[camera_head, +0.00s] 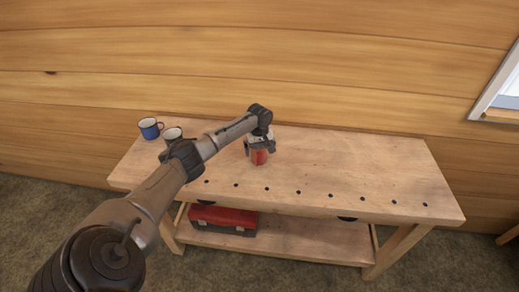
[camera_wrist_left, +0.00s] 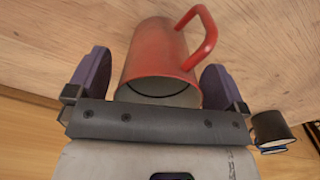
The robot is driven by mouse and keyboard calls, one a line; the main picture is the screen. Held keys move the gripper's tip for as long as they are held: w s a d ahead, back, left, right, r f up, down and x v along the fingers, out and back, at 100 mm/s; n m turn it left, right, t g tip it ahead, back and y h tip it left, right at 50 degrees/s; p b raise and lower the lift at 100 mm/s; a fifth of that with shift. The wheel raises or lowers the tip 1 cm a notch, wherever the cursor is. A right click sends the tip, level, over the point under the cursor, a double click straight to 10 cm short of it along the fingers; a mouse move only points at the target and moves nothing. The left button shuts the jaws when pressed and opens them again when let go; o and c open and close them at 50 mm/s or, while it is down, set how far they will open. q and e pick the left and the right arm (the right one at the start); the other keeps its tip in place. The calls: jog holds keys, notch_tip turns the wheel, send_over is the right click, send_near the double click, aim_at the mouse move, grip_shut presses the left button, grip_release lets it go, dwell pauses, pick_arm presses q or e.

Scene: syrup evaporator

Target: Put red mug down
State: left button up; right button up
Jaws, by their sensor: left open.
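The red mug (camera_head: 259,156) is at the workbench top (camera_head: 340,165), left of its middle, partly hidden by my left gripper (camera_head: 260,146) in the head view. In the left wrist view the red mug (camera_wrist_left: 160,50) sits between the two spread purple fingers of my left gripper (camera_wrist_left: 155,80). The fingers are open, with a small gap showing beside the mug. Its pale open rim faces the wrist camera, and its handle (camera_wrist_left: 207,40) points to the upper right. The mug's base appears to meet the wood. My right gripper is not in view.
A red toolbox (camera_head: 223,220) sits on the lower shelf (camera_head: 290,246). The bench's right half is clear.

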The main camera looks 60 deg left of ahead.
pick_arm(q)
jog(key=shift+r, duration=0.2)
notch_tip(320, 180, up, 11)
jog(key=shift+r+p, duration=0.15)
jog(key=shift+p, duration=0.7)
jog(key=shift+r, duration=0.35)
jog(key=c, duration=1.1)
jog(key=shift+f, duration=0.1)
